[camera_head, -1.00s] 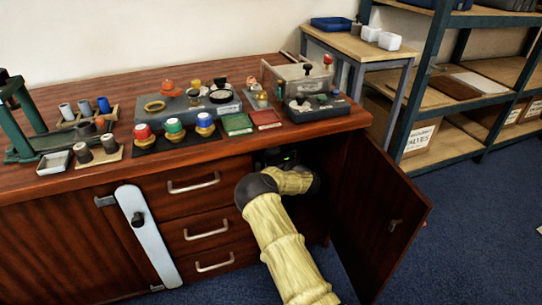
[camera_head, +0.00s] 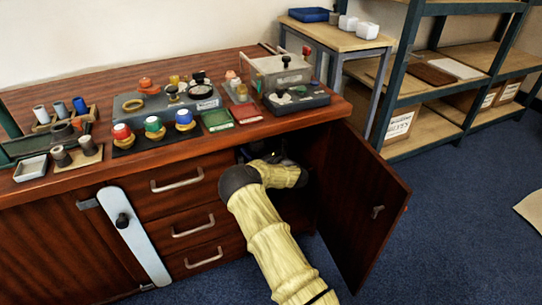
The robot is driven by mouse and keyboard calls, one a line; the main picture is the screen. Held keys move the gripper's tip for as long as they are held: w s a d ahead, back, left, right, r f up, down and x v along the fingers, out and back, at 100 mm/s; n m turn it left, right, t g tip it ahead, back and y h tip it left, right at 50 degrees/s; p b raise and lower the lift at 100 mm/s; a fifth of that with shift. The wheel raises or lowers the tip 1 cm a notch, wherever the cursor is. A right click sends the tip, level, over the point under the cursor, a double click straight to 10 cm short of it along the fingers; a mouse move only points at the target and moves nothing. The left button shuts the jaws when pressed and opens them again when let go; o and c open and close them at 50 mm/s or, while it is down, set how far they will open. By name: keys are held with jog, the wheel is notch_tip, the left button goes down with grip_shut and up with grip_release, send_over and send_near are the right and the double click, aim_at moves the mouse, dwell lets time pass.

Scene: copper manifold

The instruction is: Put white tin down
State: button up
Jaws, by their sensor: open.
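My arm, in a pale yellow sleeve, reaches into the open cupboard at the right end of the wooden bench. My gripper (camera_head: 274,155) is a dark shape in the shadow inside the cupboard opening, below the bench top. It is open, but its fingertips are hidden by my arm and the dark. No white tin can be made out at the gripper. Whether one stands inside the cupboard cannot be seen.
The cupboard door (camera_head: 360,210) stands open to the right of my arm. Drawers (camera_head: 190,228) with metal handles are on the left. The bench top (camera_head: 80,185) carries coloured pots, trays and tools. A side table (camera_head: 335,37) holds white containers (camera_head: 367,30).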

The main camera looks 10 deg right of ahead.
jog(key=p+v, duration=0.3)
jog(key=v, duration=0.6)
jog(key=shift+s+d, duration=0.1)
jog(key=shift+s, duration=0.5)
jog(key=shift+d, duration=0.1)
jog(key=shift+d, duration=0.1)
